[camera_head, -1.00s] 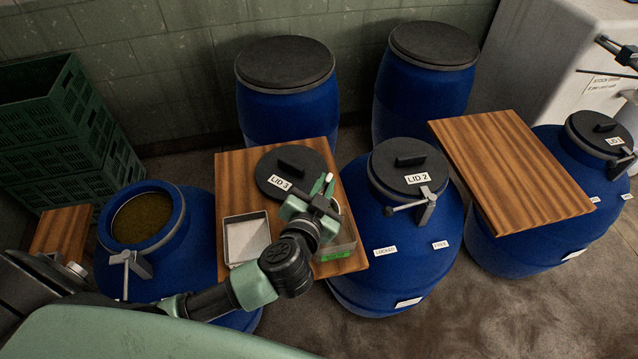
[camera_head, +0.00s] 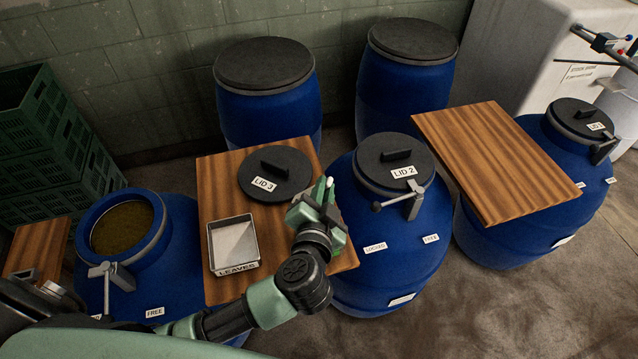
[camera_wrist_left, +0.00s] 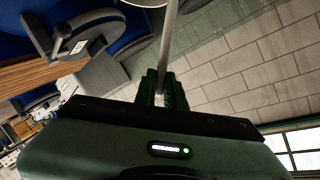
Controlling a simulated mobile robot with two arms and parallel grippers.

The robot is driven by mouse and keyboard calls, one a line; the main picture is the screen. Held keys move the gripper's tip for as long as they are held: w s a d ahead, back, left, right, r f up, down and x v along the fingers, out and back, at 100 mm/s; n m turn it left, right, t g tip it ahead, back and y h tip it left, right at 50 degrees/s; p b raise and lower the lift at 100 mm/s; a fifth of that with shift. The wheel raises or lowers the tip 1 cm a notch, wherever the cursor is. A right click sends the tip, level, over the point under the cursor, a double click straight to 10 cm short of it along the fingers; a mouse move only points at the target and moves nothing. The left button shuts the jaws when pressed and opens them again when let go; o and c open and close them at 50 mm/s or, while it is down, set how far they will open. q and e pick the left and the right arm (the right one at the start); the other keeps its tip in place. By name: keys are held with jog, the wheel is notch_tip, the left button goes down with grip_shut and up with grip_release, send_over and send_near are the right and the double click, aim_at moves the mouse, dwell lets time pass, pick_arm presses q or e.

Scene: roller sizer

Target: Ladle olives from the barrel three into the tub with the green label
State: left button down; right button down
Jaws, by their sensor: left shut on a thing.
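Barrel three (camera_head: 165,270) is the open blue barrel at the left in the head view, with a brown-green surface of olives (camera_head: 122,228) inside. Its black lid, marked LID 3 (camera_head: 275,172), lies on the wooden board (camera_head: 215,190). My left gripper (camera_head: 318,200) is over the right side of this board, away from the barrel mouth. In the left wrist view the gripper (camera_wrist_left: 162,85) is shut on the grey handle of the ladle (camera_wrist_left: 169,45); part of a round bowl shows at the top edge. I cannot make out the tub with the green label now. My right gripper is out of view.
A metal tray marked LEAVES (camera_head: 234,243) stands on the board, left of my gripper. A closed barrel with LID 2 (camera_head: 395,165) is close on the right. A second board (camera_head: 495,160) is bare. Green crates (camera_head: 45,150) stand at the left.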

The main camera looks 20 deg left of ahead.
pick_arm(q)
jog(key=d+f+m+t+y+p, duration=0.1)
jog(key=d+f+m+y+p, duration=0.1)
jog(key=d+f+m, duration=0.4)
jog(key=shift+d+m+t+p, duration=0.3)
jog(key=shift+d+m+p, duration=0.1)
jog(key=shift+d+p, duration=0.35)
dwell(0.8)
jog(key=shift+s+f, duration=0.1)
dwell(0.5)
